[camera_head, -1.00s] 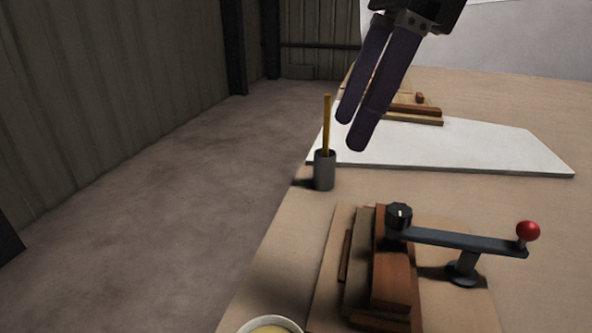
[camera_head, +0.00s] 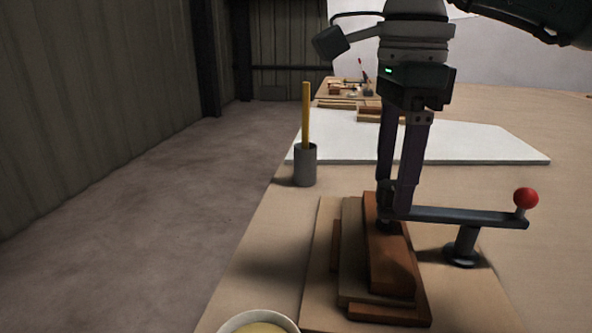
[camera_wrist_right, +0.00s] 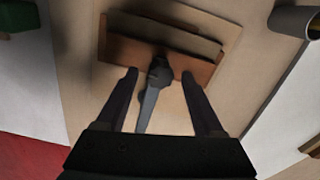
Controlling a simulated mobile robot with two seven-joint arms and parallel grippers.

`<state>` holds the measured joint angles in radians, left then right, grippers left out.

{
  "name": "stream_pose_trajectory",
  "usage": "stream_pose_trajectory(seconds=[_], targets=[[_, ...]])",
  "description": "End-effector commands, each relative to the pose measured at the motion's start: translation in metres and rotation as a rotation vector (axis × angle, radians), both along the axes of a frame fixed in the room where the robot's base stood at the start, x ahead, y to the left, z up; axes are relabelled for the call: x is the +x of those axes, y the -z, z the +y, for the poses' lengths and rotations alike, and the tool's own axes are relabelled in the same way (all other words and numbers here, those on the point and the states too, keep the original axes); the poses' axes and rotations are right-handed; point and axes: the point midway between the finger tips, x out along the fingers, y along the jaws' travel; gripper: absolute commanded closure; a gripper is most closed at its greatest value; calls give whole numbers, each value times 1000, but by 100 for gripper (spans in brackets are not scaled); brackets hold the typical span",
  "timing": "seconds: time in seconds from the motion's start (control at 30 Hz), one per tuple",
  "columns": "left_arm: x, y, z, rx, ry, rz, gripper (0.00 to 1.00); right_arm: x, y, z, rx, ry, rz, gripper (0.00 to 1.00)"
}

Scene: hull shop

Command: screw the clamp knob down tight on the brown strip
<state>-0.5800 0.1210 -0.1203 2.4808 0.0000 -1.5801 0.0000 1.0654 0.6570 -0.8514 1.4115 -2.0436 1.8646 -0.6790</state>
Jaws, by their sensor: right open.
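The clamp is a dark bar (camera_head: 465,216) on a post, with a red ball at its right end. Its black knob (camera_wrist_right: 158,66) shows in the right wrist view between my open fingertips, apart from both. In the head view the fingers hide most of the knob. The brown strip (camera_head: 384,235) lies on top of a stack of boards, under the knob end of the bar. My right gripper (camera_head: 393,200) points down at the knob, open, one finger on each side; it also shows in the right wrist view (camera_wrist_right: 159,72). My left gripper is not in view.
A grey cup (camera_head: 305,166) with a yellow pencil stands left of the stack. A white bowl (camera_head: 232,322) sits at the near edge. A white panel (camera_head: 480,146) lies behind the clamp. The red ball (camera_head: 525,197) stands up at the right.

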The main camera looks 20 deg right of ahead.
Motion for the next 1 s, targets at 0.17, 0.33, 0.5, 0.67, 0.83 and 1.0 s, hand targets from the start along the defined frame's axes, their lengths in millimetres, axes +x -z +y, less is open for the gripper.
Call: stream_pose_trajectory(seconds=[0.17,0.33,0.5,0.67,0.83,1.0], targets=[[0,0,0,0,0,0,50,0,2,0,1,0,0,31],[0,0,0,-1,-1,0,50,0,1,0,1,0,0,41],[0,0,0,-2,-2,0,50,0,1,0,1,-1,0,60],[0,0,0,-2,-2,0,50,0,1,0,1,-1,0,78],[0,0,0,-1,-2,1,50,0,1,0,1,-1,1,97],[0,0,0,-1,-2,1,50,0,1,0,1,-1,1,100]])
